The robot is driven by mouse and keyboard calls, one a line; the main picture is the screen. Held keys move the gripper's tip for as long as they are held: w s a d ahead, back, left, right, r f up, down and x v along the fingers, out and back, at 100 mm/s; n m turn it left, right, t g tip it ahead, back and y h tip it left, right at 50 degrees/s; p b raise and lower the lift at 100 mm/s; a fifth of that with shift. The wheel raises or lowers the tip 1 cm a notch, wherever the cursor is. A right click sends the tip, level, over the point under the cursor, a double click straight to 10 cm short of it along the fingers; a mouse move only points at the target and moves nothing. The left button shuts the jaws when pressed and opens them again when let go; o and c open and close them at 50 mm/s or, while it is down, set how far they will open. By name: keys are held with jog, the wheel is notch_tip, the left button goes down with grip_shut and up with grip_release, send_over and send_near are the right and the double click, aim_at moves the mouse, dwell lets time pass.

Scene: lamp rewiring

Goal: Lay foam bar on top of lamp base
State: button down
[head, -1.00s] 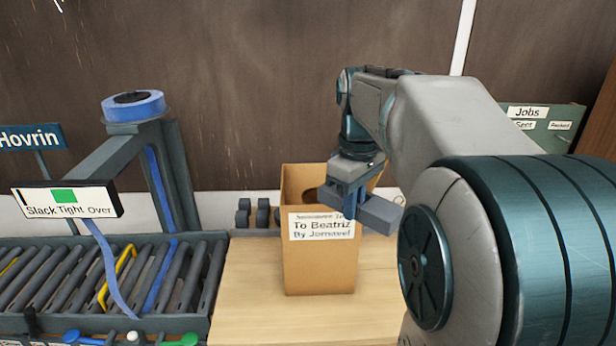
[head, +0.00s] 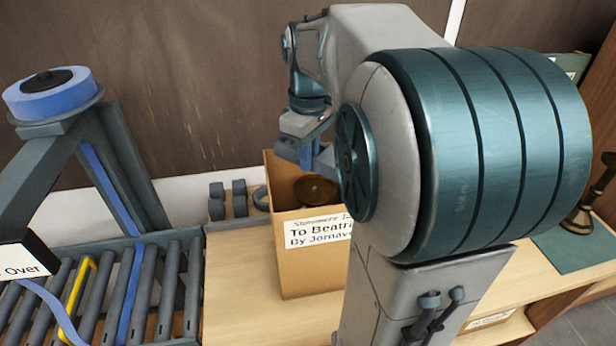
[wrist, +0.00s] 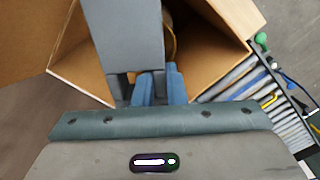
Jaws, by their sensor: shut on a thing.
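My gripper (head: 303,152) is shut on a grey foam bar (wrist: 122,35) and holds it above the open cardboard box (head: 308,268). In the head view, my arm hides much of the bar. The lamp base (head: 317,188), a round brown-brass piece, sits inside the box below the gripper. In the wrist view, the lamp base (wrist: 168,42) shows only as a brass edge beside the bar. The bar hides the rest of it. The bar appears apart from the base, but the gap is hard to judge.
A roller conveyor (head: 120,290) with a blue strap frame stands at the left. A dark brass lamp part (head: 583,215) stands on a green mat at the right. The wooden table (head: 240,290) is clear before the box.

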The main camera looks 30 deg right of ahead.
aim_at(309, 197)
notch_tip(309, 197, down, 6)
jog(key=shift+f+p, duration=0.15)
jog(key=shift+p, duration=0.35)
jog(key=shift+f, duration=0.1)
jog(key=shift+f, duration=0.1)
jog(key=shift+f+b, duration=0.3)
jog(key=shift+b, duration=0.1)
jog(key=c, duration=1.5)
grip_release()
jog(key=shift+r, duration=0.1)
